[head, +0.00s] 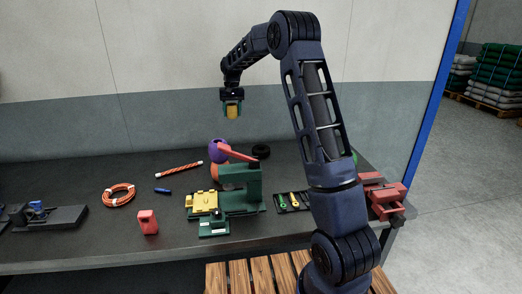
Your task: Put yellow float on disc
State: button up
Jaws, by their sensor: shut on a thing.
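My gripper (232,117) is high above the back of the dark workbench, pointing down, shut on the yellow float (232,112). The float shows between the fingers, well clear of the bench top. A black round thing (261,151) lies flat on the bench below and to the right of the gripper; it may be the disc, but I cannot tell for sure. A purple ball (217,147) and an orange ball (219,173) are below the gripper, partly hidden by a green device.
The green device (240,185) with a red lever (237,151) and yellow plate stands mid-bench. Around it are an orange rope coil (118,194), a striped rod (179,170), a red block (147,222), a tool tray (293,201) and a red vise (382,196). The back left is clear.

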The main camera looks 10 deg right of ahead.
aim_at(261, 149)
jog(key=w+d+m, duration=0.2)
jog(key=d+m, duration=0.1)
jog(key=d, duration=1.1)
jog(key=f, duration=1.9)
jog(key=shift+d+f, duration=0.2)
jog(key=shift+f, duration=0.15)
jog(key=o, duration=1)
jog(key=shift+c, duration=0.2)
